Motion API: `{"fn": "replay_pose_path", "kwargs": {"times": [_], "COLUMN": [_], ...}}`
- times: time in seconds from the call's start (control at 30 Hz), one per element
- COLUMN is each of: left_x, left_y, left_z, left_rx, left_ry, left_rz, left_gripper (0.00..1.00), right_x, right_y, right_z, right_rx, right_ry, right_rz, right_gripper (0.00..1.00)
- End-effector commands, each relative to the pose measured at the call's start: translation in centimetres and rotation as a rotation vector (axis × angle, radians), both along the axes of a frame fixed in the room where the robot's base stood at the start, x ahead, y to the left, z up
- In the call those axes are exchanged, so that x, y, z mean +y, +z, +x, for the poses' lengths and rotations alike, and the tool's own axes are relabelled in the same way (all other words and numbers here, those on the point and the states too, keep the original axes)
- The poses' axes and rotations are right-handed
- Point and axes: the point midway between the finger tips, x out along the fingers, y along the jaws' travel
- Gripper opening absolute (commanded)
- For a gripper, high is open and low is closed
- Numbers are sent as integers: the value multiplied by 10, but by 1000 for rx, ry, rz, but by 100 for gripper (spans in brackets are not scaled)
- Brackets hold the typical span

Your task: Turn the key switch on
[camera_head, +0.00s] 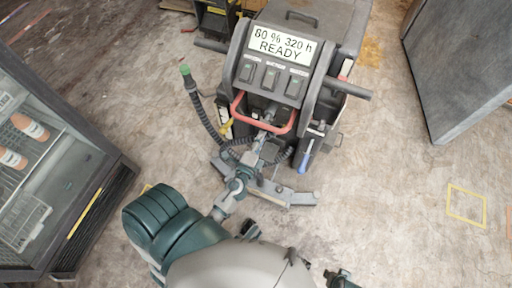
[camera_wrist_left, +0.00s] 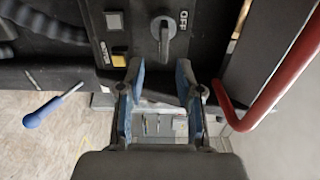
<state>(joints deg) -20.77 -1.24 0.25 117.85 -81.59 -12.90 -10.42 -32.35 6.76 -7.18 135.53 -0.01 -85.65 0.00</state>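The key switch (camera_wrist_left: 164,38) shows in the left wrist view as a round grey piece with an upright grey bar, set in a dark panel. A white "OFF" label (camera_wrist_left: 181,19) is beside it, on its right. My left gripper (camera_wrist_left: 160,78) is open, its two blue-grey fingers apart with nothing held between them. The fingertips are just below the switch in that view, and I see no contact with it. In the head view my left gripper (camera_head: 268,132) reaches the front of the grey machine (camera_head: 308,50), where the switch cannot be made out.
A yellow button (camera_wrist_left: 119,60) and a grey button (camera_wrist_left: 114,21) are left of the switch. A red bar (camera_wrist_left: 275,85) stands close on the right. A blue-handled tool (camera_wrist_left: 45,111) hangs at left.

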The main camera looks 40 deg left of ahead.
Motion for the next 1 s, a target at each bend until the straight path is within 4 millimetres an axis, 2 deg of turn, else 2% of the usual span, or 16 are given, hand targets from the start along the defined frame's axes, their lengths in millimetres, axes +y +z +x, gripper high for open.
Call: {"fn": "replay_pose_path", "kwargs": {"times": [0.2,0.33,1.0], "left_x": [-8,-12,-13], "left_y": [-2,-1,-2], "left_z": [-35,-46,-50], "left_rx": [7,4,2], "left_ry": [-3,-3,-1], "left_rz": [3,2,-4], "left_gripper": [35,35,35], "right_x": [0,0,0], "right_y": [0,0,0], "right_z": [1,1,1], "right_rx": [0,0,-2], "right_ry": [0,0,-1], "right_rz": [0,0,0], "right_gripper": [40,40,40]}}
